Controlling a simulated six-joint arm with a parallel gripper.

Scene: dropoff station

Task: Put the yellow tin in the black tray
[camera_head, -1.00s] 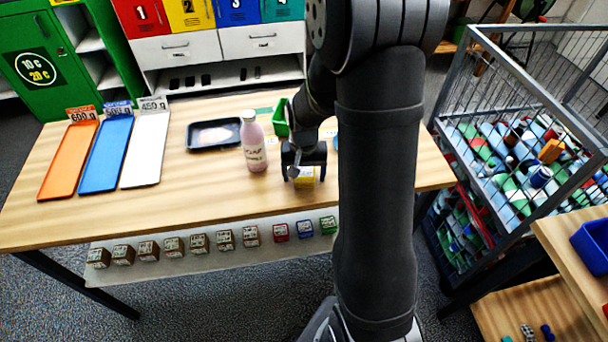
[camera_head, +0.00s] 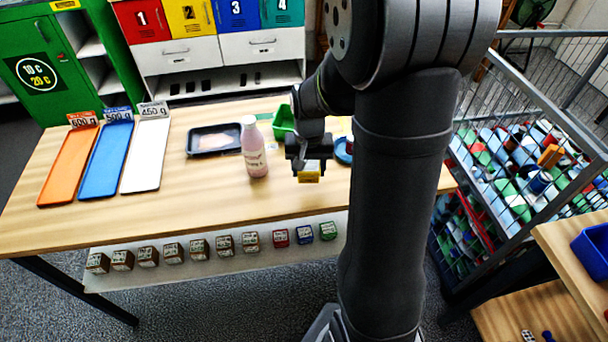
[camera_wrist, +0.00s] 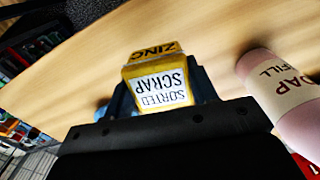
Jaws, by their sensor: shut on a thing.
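The yellow tin (camera_head: 310,176) is held in my gripper (camera_head: 309,164), raised a little above the wooden table near its front edge. In the wrist view the tin (camera_wrist: 158,78) shows a white label reading "SORTED SCRAP" and a "ZINC" top edge, with the jaws (camera_wrist: 160,100) on both sides of it. The black tray (camera_head: 205,139) lies flat on the table to the left, behind the bottle. It has a pale patch on its floor. It is not in the wrist view.
A pink soap bottle (camera_head: 254,148) stands upright between the tray and my gripper; it also shows in the wrist view (camera_wrist: 285,100). A green bin (camera_head: 284,120) and a blue round thing (camera_head: 344,150) are near my arm. Orange, blue and white trays (camera_head: 148,155) lie at the left.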

